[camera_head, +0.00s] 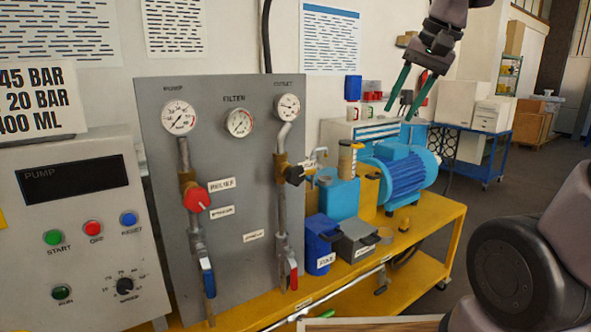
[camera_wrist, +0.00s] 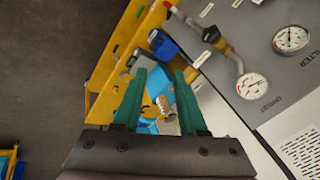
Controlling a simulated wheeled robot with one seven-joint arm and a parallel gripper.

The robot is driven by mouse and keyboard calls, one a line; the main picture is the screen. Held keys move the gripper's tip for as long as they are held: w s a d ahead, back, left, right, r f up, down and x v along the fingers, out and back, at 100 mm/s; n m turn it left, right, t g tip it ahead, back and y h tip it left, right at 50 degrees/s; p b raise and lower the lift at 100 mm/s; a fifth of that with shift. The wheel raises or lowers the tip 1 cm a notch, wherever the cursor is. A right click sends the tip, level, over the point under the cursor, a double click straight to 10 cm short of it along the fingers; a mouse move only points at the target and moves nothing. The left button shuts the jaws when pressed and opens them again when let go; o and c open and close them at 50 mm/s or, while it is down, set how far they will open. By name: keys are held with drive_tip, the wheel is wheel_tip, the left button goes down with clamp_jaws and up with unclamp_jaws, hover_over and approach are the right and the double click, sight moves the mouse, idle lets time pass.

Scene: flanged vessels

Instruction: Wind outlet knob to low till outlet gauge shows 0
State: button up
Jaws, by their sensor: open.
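The outlet gauge (camera_head: 288,107) is a round white dial at the top of the right pipe on the grey panel. It also shows in the wrist view (camera_wrist: 252,87); its reading is too small to tell. Below it, a black knob (camera_head: 295,175) sticks out from a brass fitting on the outlet pipe. This dark knob also shows in the wrist view (camera_wrist: 211,34). My gripper (camera_head: 398,115) has green fingers. It is open and empty, in the air right of the panel, well apart from the knob. In the wrist view its fingers (camera_wrist: 160,72) are spread.
A red relief knob (camera_head: 197,198) and a red-handled valve (camera_head: 293,277) are on the panel's pipes. A blue container (camera_head: 339,195), bins and a blue motor (camera_head: 402,173) stand on the yellow bench (camera_head: 433,213). A control box (camera_head: 75,230) is at left.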

drive_tip(key=w+a+f+m+g, duration=0.1)
drive_tip(key=w+a+m+g, duration=0.2)
drive_tip(key=w+a, duration=0.5)
drive_tip(key=m+g, duration=0.3)
drive_tip(key=g, duration=0.1)
approach(296, 166)
drive_tip(key=shift+y, duration=0.3)
drive_tip(key=x, duration=1)
drive_tip(key=shift+d+f, duration=0.25)
drive_tip(key=shift+f, duration=0.15)
clamp_jaws()
